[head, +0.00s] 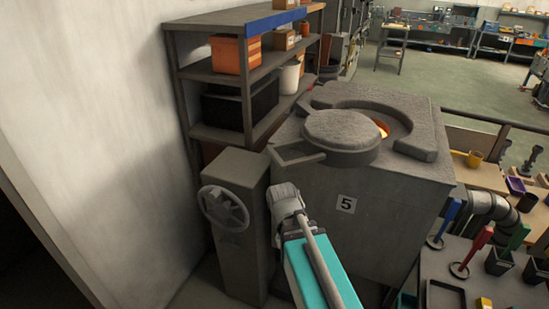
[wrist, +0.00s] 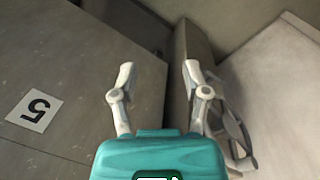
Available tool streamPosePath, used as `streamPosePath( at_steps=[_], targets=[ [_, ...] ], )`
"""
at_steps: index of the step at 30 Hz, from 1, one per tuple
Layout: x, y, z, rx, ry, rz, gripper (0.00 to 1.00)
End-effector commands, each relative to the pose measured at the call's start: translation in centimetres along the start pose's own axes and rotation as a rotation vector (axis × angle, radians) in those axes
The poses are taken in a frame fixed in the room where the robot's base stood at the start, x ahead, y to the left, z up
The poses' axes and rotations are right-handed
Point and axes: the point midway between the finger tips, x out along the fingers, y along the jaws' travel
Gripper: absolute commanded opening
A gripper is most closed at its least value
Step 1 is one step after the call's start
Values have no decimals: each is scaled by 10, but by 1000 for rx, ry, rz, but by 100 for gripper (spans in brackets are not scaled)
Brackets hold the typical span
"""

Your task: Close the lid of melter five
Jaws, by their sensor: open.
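Melter five (head: 372,215) is a grey block with a "5" label, which also shows in the wrist view (wrist: 38,110). Its round grey lid (head: 342,130) is swung to the front left and covers only part of the top. An orange glow shows in the uncovered part of the mouth (head: 382,130). A flat handle (head: 293,153) sticks out from the lid to the left. My gripper, in the wrist view (wrist: 158,82), is open with nothing between its fingers. In the head view my arm's end is below the handle, in front of the melter; its fingertips are not clear there.
A grey pedestal (head: 240,225) with a handwheel (head: 223,208) stands close left of my arm. A shelf (head: 208,75) with bins is behind it, beside a white wall (head: 90,120). A bench (head: 470,285) with coloured tools is at right.

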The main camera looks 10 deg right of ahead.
Motion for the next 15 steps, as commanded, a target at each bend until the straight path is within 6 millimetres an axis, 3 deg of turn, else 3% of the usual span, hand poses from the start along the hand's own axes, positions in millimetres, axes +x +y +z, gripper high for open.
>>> streamPosePath(
  at_steps=[8, 15],
  targets=[
    [-21, 3, -33, -82, -33, 305, 60],
    [-62, -5, -66, -137, -34, 636, 60]
  ],
)
